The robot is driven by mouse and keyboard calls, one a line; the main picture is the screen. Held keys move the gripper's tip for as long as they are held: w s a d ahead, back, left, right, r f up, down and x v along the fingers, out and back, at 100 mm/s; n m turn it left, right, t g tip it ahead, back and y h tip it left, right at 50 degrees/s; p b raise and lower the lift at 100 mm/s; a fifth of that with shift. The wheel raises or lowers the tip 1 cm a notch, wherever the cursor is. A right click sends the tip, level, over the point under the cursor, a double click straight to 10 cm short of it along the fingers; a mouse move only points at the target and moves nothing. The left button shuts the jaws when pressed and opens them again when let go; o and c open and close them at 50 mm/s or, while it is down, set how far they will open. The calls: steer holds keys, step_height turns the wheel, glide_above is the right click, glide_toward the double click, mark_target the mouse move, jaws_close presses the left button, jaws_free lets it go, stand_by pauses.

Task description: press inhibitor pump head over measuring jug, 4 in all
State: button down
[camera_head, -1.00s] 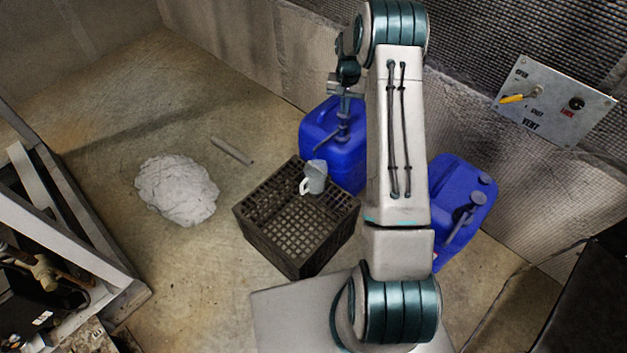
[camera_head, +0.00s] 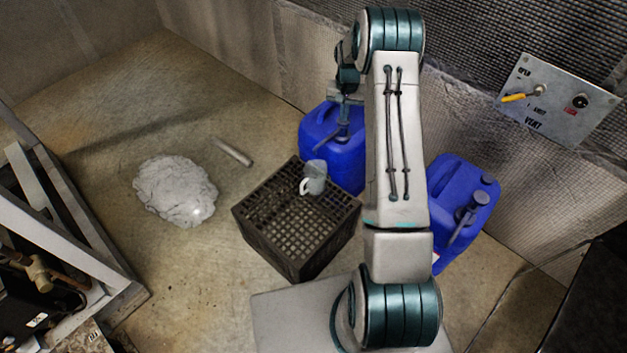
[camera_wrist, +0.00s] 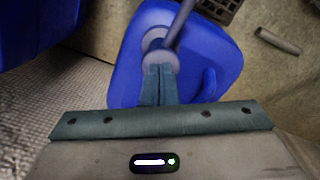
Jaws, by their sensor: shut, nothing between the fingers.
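A blue canister (camera_head: 325,152) stands behind the crate, with a grey pump on its top. My gripper (camera_head: 344,120) is shut and empty, pointing down at that pump. In the wrist view my shut fingertips (camera_wrist: 159,72) rest on or just over the pump head (camera_wrist: 165,60); contact cannot be told for certain. The pump's spout (camera_wrist: 182,22) reaches away toward the crate. The blue canister (camera_wrist: 205,70) fills the middle of the wrist view. A clear measuring jug (camera_head: 315,177) with a white handle stands upright on the crate's far part, near the canister.
The dark crate (camera_head: 270,240) has a grid top. A second blue canister (camera_head: 455,195) with a pump stands right of my arm. A crumpled white heap (camera_head: 175,190) and a short grey tube (camera_head: 232,152) lie on the floor. A vent panel (camera_head: 555,102) is on the wall.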

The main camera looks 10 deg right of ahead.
steer(key=shift+r+p, duration=1.55)
steer(key=shift+r, duration=1.05)
steer(key=shift+f, duration=0.2)
steer(key=shift+f+b, duration=1.45)
steer(key=shift+f, duration=1)
steer(key=shift+r, duration=0.15)
steer(key=shift+r+p, duration=1.55)
steer(key=shift+r, duration=0.95)
steer(key=shift+f, duration=0.1)
